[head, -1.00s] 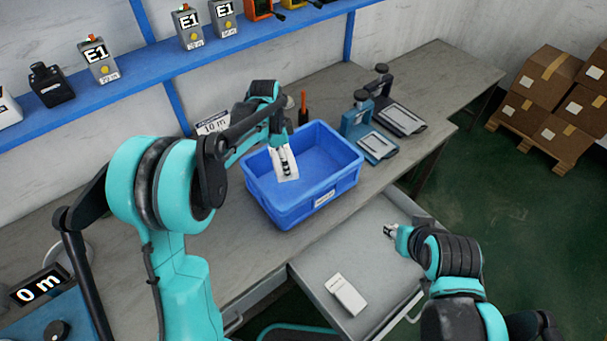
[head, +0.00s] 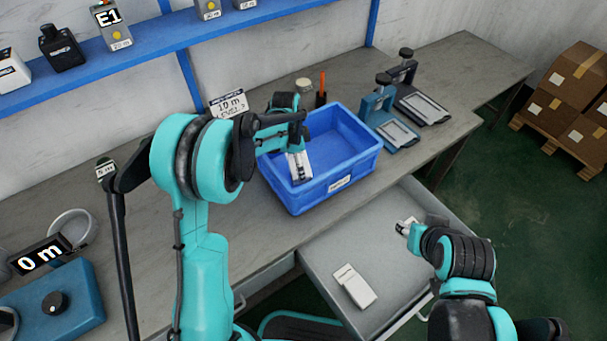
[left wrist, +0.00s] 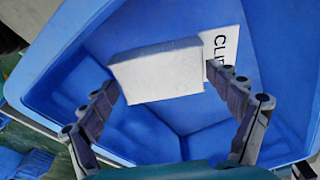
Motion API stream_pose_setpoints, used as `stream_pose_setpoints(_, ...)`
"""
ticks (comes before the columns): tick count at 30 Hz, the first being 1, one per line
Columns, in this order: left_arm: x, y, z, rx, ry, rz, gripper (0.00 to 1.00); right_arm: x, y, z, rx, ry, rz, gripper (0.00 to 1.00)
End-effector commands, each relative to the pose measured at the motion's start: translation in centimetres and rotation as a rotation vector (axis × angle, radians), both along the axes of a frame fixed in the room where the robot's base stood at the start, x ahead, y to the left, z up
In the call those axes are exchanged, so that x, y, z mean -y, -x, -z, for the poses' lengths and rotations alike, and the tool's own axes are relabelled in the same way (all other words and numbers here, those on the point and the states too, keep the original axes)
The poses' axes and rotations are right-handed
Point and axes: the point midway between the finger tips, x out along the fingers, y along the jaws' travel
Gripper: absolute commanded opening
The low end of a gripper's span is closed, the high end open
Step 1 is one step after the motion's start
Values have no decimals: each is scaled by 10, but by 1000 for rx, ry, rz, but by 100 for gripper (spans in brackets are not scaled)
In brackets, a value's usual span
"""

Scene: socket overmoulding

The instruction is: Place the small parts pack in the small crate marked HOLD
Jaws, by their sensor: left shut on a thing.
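My left gripper (head: 297,160) reaches into the blue crate (head: 367,163) and is shut on a white pack, the small parts pack (head: 301,172). In the left wrist view, the pack (left wrist: 158,72) sits between the fingertips inside the crate walls. Whether it touches the crate floor I cannot tell. The crate's front label is too small to read. A white card or pack lettered "CLI" (left wrist: 222,50) lies behind the held pack, partly hidden. My right gripper (head: 404,228) hangs over the open drawer; its fingertips are too small to judge.
The grey drawer (head: 320,250) is pulled out and holds a white box (head: 354,286). Two presses (head: 388,118) (head: 415,95) stand right of the crate. A shelf (head: 140,48) runs above.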

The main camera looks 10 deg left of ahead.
Motion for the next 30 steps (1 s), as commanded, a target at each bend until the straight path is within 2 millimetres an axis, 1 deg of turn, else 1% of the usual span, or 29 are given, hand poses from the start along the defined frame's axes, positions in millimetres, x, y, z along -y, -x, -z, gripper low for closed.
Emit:
stream_pose_setpoints(1,0,0,10,0,0,0,61,0,0,5,0,0,0,40)
stream_pose_setpoints(7,0,0,25,0,0,0,61,0,0,10,0,0,0,40)
stream_pose_setpoints(12,0,0,51,0,0,0,61,0,0,20,0,0,0,40)
stream_pose_setpoints(14,0,0,54,0,0,0,61,0,0,21,0,0,0,40)
stream_pose_setpoints(20,0,0,52,0,0,0,61,0,0,19,0,0,0,40)
stream_pose_setpoints(24,0,0,57,0,0,0,61,0,0,23,0,0,0,40)
stream_pose_setpoints(25,0,0,56,0,0,0,95,0,0,23,0,0,0,40)
stream_pose_setpoints(26,0,0,56,0,0,0,100,0,0,22,0,0,0,40)
stream_pose_setpoints(30,0,0,55,0,0,0,100,0,0,22,0,0,0,40)
